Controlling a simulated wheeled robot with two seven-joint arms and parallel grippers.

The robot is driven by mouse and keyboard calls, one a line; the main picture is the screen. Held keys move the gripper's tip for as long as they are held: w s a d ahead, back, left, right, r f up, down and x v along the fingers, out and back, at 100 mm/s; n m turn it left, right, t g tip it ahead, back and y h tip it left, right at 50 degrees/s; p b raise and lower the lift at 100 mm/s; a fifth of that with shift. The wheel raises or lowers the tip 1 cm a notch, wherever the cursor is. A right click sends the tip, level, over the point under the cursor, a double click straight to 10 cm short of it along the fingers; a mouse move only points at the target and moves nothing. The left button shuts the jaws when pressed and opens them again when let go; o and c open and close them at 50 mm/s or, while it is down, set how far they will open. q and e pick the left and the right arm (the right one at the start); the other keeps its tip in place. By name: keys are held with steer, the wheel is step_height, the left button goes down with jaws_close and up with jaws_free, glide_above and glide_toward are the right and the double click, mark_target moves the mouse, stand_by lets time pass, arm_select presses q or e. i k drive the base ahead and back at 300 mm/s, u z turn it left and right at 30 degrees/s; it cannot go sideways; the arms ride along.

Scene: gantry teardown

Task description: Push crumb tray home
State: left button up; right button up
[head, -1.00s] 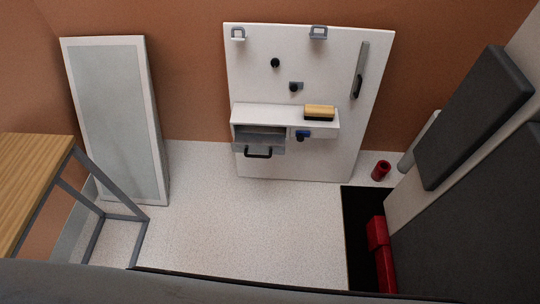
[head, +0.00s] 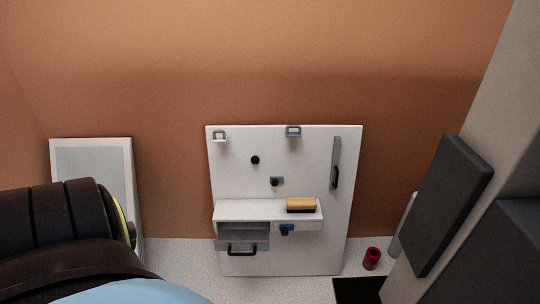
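The crumb tray, which I take to be the grey drawer-like tray (head: 242,241) with a dark handle (head: 242,250), sits in the left part of the white shelf box (head: 266,211) on the white panel (head: 309,161). It sticks out of its opening toward me, with a dark gap above it. Nothing touches it. Neither gripper is in view. A dark banded arm part of mine fills the lower left, well to the left of the tray.
A brush with a tan top (head: 301,204) lies on the shelf box. A blue-and-black knob (head: 286,229) is right of the tray. A red cup (head: 372,258) stands on the floor at right. Dark grey padded blocks (head: 447,205) stand further right. A framed pane (head: 92,160) leans at left.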

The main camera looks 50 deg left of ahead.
mark_target(230, 241)
steer(key=k, duration=0.95)
steer(key=u, duration=1.1)
steer(key=i, duration=0.35)
